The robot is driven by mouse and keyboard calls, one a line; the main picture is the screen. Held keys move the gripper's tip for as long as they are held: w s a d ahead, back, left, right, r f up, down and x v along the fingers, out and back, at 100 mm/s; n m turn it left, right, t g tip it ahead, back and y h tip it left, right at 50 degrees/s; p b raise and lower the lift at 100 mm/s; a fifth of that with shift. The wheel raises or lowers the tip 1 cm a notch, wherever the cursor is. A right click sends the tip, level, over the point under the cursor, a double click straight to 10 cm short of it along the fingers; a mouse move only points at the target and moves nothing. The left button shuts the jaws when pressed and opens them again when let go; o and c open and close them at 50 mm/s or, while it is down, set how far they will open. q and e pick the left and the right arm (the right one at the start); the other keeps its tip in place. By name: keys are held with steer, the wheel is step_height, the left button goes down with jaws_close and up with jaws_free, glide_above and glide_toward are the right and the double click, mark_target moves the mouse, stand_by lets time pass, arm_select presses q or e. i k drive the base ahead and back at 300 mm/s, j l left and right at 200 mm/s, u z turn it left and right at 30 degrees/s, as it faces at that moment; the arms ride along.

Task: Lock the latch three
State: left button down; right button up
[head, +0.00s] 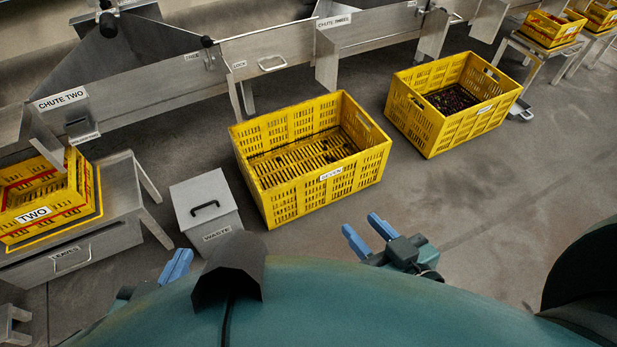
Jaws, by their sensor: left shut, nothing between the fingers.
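No part in the head view can be surely read as latch three. The panel marked CHUTE THREE (334,21) is at the top middle of the machine. A plate with a bar handle (272,63) is left of it, with small, hard-to-read labels nearby. A black knob (207,42) stands left of that plate. My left gripper (176,265) is low at the left, shut and empty, far from the machine. My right gripper (367,237) is low in the middle, its two blue fingers apart with nothing between them.
A large yellow crate (288,203) stands between my grippers and the machine. Another yellow crate (405,108) is to its right. A grey WASTE bin (226,225) is beside the first crate. A metal table (122,208) holds yellow crate TWO (70,190).

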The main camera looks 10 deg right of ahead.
mark_target(206, 40)
steer(key=i+z, duration=0.15)
steer(key=i, duration=0.5)
steer(key=i+j+z, duration=0.2)
steer(key=i, duration=0.45)
